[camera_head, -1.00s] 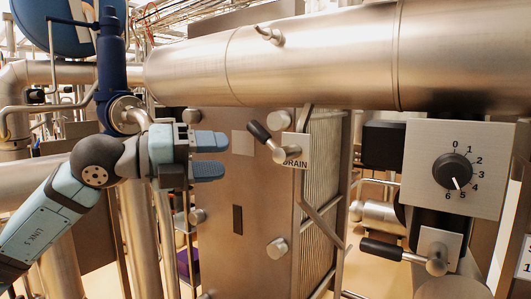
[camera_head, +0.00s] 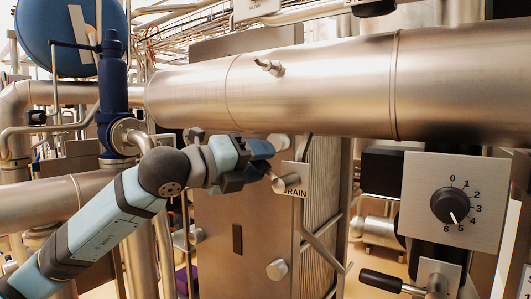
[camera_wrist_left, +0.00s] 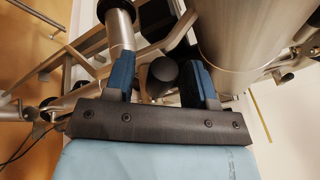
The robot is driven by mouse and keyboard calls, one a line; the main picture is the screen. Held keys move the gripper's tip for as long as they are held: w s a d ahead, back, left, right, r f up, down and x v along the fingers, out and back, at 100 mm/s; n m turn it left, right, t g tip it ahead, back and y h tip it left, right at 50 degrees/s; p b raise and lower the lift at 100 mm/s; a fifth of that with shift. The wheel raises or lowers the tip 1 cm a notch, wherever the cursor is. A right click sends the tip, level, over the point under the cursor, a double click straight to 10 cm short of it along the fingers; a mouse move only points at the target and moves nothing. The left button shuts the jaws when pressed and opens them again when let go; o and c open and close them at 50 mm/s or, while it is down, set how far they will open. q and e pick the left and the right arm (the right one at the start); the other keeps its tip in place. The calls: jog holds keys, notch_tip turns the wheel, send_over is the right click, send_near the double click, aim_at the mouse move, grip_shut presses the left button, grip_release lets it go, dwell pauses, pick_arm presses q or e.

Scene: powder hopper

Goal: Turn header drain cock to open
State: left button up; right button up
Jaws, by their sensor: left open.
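The header drain cock (camera_head: 286,183) sits on the plate marked DRAIN (camera_head: 298,174), below the big steel pipe. Its metal hub shows in the head view, while its black lever grip is mostly hidden behind my left gripper (camera_head: 264,157). My left gripper is open at the lever, with its blue fingers pointing right. In the left wrist view, a round black grip end (camera_wrist_left: 163,72) shows between the two blue fingers (camera_wrist_left: 157,60). A gap seems to show on its left side; contact on the right cannot be told. My right gripper is not in view.
The large horizontal pipe (camera_head: 330,85) runs just above my gripper. A dial numbered 0 to 6 (camera_head: 450,205) and a second black-handled lever (camera_head: 385,281) stand at the right. A blue valve body (camera_head: 113,95) stands at the left.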

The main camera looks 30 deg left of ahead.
pick_arm(q)
jog(key=shift+x, duration=0.9)
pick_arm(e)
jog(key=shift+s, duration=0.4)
pick_arm(q)
jog(key=shift+c, duration=0.4)
grip_shut()
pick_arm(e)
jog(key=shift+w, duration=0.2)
